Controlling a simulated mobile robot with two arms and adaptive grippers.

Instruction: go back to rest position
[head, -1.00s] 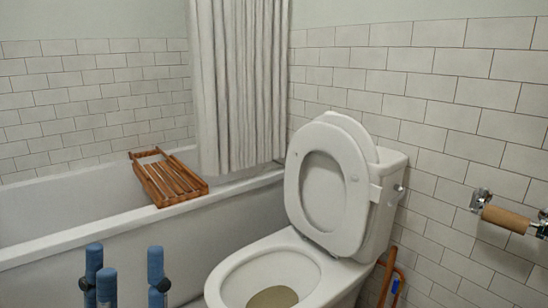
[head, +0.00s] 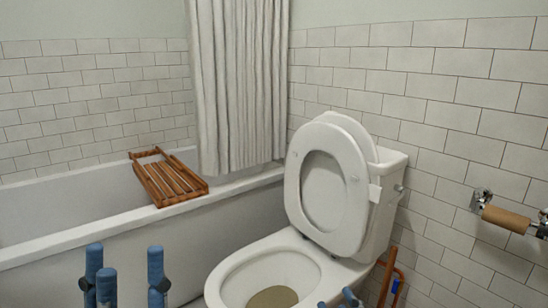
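My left gripper (head: 128,276) stands at the lower left, in front of the bathtub. Its blue fingers point up with a wide empty gap between them, so it is open. Small blue tips of my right gripper (head: 348,297) show at the bottom edge, in front of the toilet. The rest of it is cut off below the picture, and I cannot tell whether it is open or shut.
A white toilet (head: 335,190) with its lid and seat up stands right of centre. A bathtub (head: 60,255) with a wooden rack (head: 168,180) on its rim is at the left. A curtain (head: 240,90) hangs behind.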

